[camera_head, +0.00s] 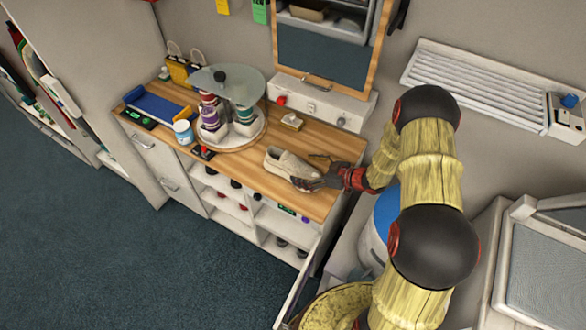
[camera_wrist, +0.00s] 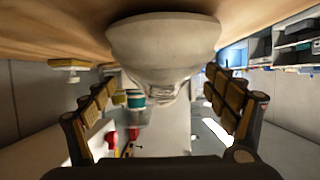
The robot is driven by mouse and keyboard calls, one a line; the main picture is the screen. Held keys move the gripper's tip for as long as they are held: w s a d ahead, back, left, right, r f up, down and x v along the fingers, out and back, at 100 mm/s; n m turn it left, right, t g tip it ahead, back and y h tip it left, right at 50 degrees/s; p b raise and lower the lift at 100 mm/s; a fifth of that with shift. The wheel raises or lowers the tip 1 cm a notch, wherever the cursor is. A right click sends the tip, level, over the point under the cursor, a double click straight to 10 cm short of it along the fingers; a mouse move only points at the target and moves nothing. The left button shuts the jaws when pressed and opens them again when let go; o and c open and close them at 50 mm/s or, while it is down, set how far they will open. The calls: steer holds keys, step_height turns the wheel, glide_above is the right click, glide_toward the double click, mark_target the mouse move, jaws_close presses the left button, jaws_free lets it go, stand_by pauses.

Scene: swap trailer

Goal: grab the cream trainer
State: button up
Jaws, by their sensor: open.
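The cream trainer (camera_head: 288,165) lies on the wooden counter (camera_head: 237,177), towards its right end. In the wrist view the trainer (camera_wrist: 163,45) fills the upper middle, seen from one end, with the counter's wooden top above it. My gripper (camera_head: 312,182) is at the trainer's right end, low over the counter. In the wrist view its two fingers (camera_wrist: 168,98) are spread wide, one on each side of the trainer. The gripper is open, and I see gaps between the fingers and the shoe. Part of the trainer's right end is hidden by the gripper in the head view.
A two-level round stand (camera_head: 240,85) with bottles is left of the trainer. A framed mirror (camera_head: 322,60) stands at the back.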

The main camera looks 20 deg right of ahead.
mark_target(294, 166)
steer(key=x, duration=0.5)
steer(key=shift+w+r, duration=0.1)
steer(key=shift+r, duration=0.15)
steer(key=shift+c, duration=0.3)
steer(key=c, duration=1.5)
steer(key=shift+o, duration=0.2)
steer(key=shift+r, duration=0.1)
